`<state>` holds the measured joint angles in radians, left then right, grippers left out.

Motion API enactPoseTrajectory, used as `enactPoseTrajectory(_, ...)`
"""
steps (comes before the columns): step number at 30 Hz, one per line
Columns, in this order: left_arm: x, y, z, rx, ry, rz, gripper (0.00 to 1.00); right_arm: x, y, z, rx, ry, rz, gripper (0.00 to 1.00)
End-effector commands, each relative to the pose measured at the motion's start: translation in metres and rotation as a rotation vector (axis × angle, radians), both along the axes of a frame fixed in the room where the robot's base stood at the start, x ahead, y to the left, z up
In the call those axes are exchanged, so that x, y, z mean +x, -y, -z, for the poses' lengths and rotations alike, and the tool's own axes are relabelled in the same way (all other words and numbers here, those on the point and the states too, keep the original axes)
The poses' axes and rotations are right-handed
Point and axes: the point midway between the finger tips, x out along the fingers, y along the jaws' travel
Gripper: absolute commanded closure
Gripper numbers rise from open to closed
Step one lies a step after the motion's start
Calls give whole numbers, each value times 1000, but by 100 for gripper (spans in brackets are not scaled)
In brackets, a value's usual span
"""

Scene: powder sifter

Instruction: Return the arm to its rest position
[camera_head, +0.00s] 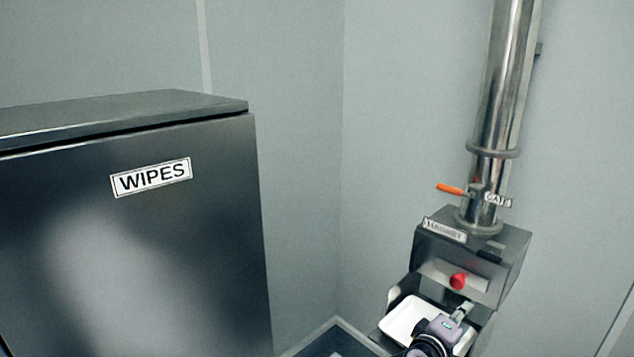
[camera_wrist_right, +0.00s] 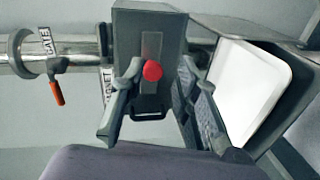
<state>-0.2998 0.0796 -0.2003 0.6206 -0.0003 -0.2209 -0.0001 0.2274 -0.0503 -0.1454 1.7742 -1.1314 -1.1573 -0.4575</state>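My right gripper (camera_head: 463,312) is at the lower right of the head view, just below the red knob (camera_head: 458,282) on the front of the magnet box (camera_head: 505,250). In the right wrist view the two fingers of my right gripper (camera_wrist_right: 160,75) are spread apart with nothing held between them. The red knob (camera_wrist_right: 152,71) shows in the gap between them, beyond the fingers; its distance from them is hard to tell. My left gripper is not in view.
A white tray (camera_head: 400,320) sits below the box, close beside my right gripper. A steel pipe (camera_head: 503,90) with an orange gate handle (camera_head: 450,189) rises above the box. A dark cabinet labelled WIPES (camera_head: 215,240) fills the left. Plain walls stand behind.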

Motion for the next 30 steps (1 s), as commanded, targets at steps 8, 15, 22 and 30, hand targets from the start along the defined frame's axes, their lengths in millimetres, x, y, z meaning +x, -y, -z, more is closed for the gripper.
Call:
enactPoseTrajectory(8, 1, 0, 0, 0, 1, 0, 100, -147, -28, 136, 644, -128, 52, 71)
enactPoseTrajectory(15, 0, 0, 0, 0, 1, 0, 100, -231, -68, 168, 953, -245, 96, 71)
enactPoseTrajectory(22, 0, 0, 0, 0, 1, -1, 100, -290, -100, 172, 1140, -347, 131, 71)
enactPoseTrajectory(30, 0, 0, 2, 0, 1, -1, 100, -318, -121, 195, 1243, -427, 162, 71)
